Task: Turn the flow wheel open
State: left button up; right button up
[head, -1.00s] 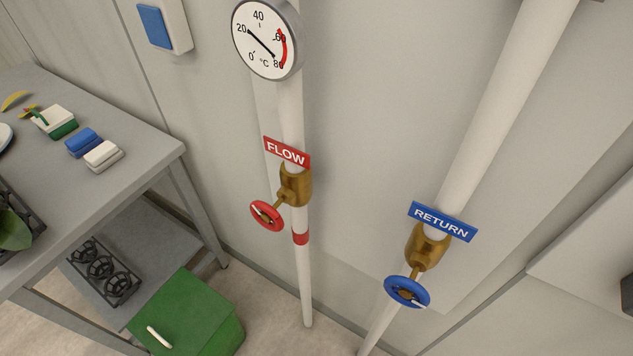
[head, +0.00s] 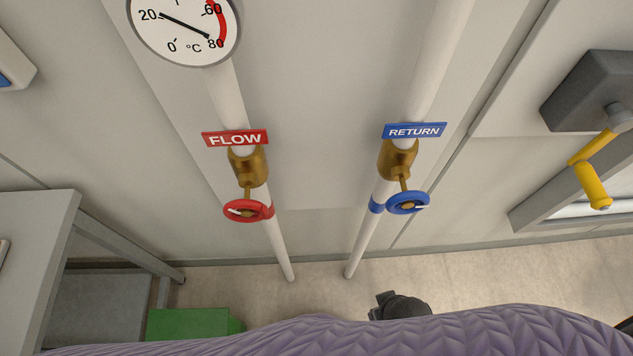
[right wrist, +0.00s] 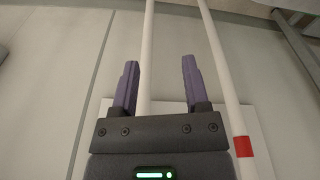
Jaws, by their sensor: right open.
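The red flow wheel (head: 247,210) sits on a brass valve (head: 248,168) under the red FLOW sign (head: 236,139), on the left white pipe. A white mark shows on the wheel's face. In the head view no gripper touches it. My right gripper (right wrist: 160,65) is open and empty in the right wrist view. A white pipe runs behind the space between its fingers, and a second pipe with a red band (right wrist: 243,146) passes to their right. No wheel shows in that view. My left gripper is not in view.
The blue return wheel (head: 408,203) and RETURN sign (head: 414,131) are on the right pipe. A thermometer dial (head: 184,28) is above the flow valve. A grey bench (head: 40,240) and green box (head: 195,324) stand at left. A yellow crank handle (head: 592,185) is at right.

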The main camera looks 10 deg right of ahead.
jog(key=w+a+r+n+t+y+p, duration=0.1)
jog(key=w+a+r, duration=0.15)
jog(key=r, duration=0.35)
jog(key=w+a+r+n+y, duration=0.1)
jog(key=w+a+r, duration=0.1)
jog(key=w+r, duration=0.3)
jog(key=n+g+y, duration=0.2)
jog(key=n+y, duration=0.9)
jog(key=n, duration=0.2)
send_near(257, 203)
jog(key=x, duration=0.4)
jog(key=shift+f, duration=0.15)
jog(key=x, duration=0.6)
jog(key=shift+a+p, duration=0.2)
jog(key=shift+p, duration=0.2)
jog(key=shift+a+f, duration=0.2)
jog(key=shift+a, duration=0.3)
grip_shut()
